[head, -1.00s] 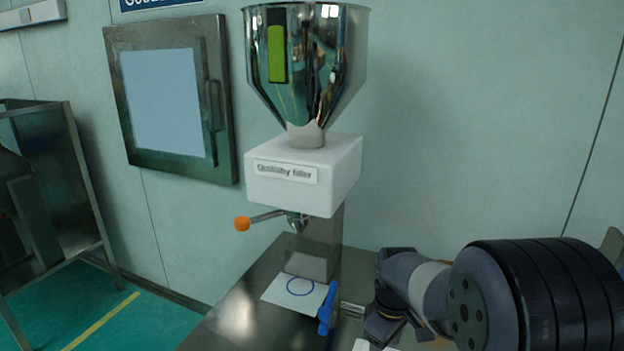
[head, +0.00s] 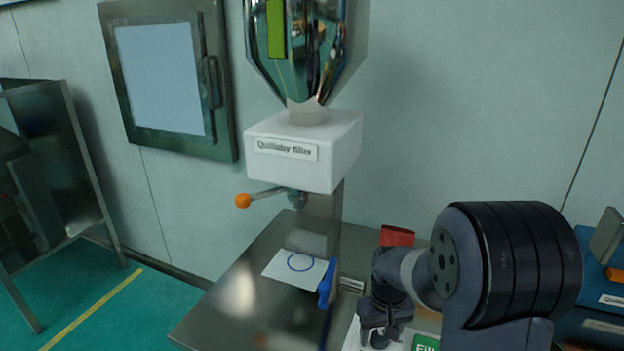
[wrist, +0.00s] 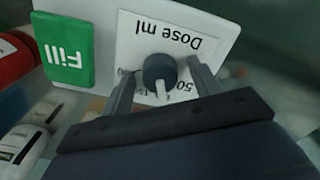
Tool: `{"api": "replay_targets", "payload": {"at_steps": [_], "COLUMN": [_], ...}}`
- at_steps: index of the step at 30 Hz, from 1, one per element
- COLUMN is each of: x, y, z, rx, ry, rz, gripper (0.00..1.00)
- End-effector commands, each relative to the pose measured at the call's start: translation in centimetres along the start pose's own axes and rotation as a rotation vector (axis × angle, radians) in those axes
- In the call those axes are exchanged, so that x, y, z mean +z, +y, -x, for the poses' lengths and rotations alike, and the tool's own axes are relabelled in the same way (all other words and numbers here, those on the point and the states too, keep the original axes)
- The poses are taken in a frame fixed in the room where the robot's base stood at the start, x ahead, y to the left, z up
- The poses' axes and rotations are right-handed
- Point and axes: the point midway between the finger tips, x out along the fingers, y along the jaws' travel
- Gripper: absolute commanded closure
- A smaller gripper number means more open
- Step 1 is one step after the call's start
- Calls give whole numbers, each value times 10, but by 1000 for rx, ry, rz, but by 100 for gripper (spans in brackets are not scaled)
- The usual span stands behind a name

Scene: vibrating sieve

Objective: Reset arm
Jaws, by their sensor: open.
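My gripper (wrist: 163,88) is open in the wrist view, its two fingers on either side of a dark round knob (wrist: 160,70) with a pale pointer. I cannot tell whether the fingers touch it. The knob is on a white panel (wrist: 128,40) with a "Dose ml" label and a green "Fill" button (wrist: 66,50). In the head view, my gripper (head: 378,335) points down at the bottom, over the white panel, with part of the green button showing beside it. My arm hides much of the panel.
A circle-marked white sheet (head: 280,268) and a blue handle (head: 327,283) are on the steel table (head: 215,325). A red object (head: 397,236) is behind my arm.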

Motion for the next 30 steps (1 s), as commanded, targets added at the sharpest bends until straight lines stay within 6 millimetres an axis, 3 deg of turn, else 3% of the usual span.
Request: {"api": "replay_targets", "payload": {"at_steps": [30], "x": [0], "y": [0], "z": [1], "rx": [0], "ry": [-1], "rz": [-833], "gripper": [41]}}
